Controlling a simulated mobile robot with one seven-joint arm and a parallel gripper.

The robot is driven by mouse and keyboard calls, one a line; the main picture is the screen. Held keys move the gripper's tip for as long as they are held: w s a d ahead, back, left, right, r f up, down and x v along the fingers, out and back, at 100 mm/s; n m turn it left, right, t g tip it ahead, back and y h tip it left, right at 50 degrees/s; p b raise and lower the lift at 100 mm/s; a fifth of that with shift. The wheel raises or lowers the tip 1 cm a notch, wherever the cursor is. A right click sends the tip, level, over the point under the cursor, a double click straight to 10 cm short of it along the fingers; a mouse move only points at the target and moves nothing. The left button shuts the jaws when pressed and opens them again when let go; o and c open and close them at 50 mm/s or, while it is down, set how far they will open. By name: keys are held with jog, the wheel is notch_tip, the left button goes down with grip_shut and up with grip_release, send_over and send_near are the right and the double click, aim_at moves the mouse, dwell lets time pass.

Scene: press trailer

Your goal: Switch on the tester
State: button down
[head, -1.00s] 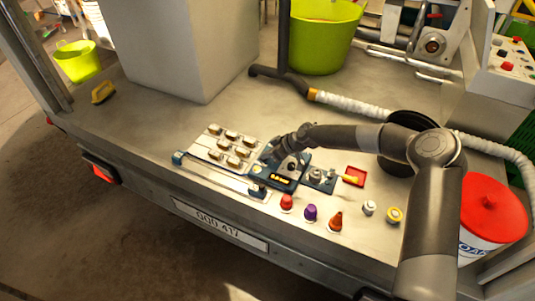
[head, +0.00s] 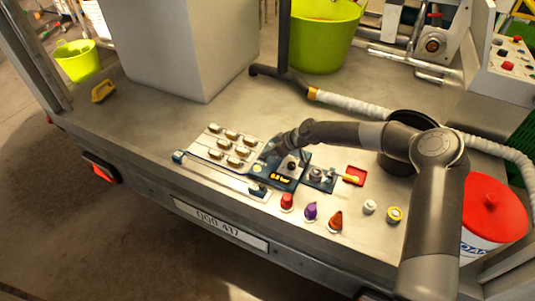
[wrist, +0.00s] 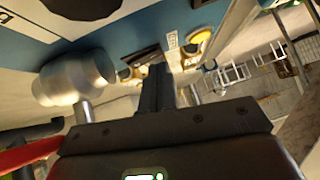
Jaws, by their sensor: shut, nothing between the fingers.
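The tester looks to be the dark blue unit (head: 284,184) on the trailer bed, with a lit yellow display (head: 280,176) whose digits are too small to read surely. My gripper (head: 270,155) is over the tester's upper left part, beside the pale panel. In the wrist view my gripper (wrist: 157,75) has its dark fingers together and empty, close to the blue surface (wrist: 190,12). A metal cylinder (wrist: 75,78) and a dark round knob (wrist: 82,5) are left of the fingers. I cannot tell which part is the switch, or whether the fingertips touch anything.
A pale panel (head: 208,157) with several metal-and-brown parts lies left of the tester. Red (head: 287,201), purple (head: 310,211) and orange (head: 336,220) pieces stand in front. A small red tray (head: 354,176) lies right. A white hose (head: 350,104) runs behind.

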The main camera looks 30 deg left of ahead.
jog(key=v, duration=0.6)
jog(key=shift+w+d+f, duration=0.1)
jog(key=shift+w+d, duration=0.1)
jog(key=shift+w, duration=0.1)
jog(key=shift+s+d+r, duration=0.25)
jog(key=shift+d+r, duration=0.1)
jog(key=shift+r, duration=0.05)
jog(key=shift+s+d+r, duration=0.15)
jog(key=shift+d, duration=0.05)
jog(key=s+d+r+m+t+h, duration=0.2)
jog(key=s+d+r+m+h, duration=0.3)
jog(key=d+r, duration=0.75)
jog(key=s+d+r+m+t+h, duration=0.25)
jog(key=s+d+r, duration=0.5)
jog(key=d, duration=0.75)
jog(key=s+d+r+m+t, duration=0.1)
jog(key=s+d+r+m, duration=0.3)
jog(key=s+d, duration=0.3)
jog(key=s+d+r+m+t+h, duration=0.1)
jog(key=s+d+r+m, duration=0.4)
jog(key=s, duration=0.6)
jog(key=shift+s+d+r+m, duration=0.25)
jog(key=shift+d+m, duration=0.3)
jog(key=shift+d, duration=0.65)
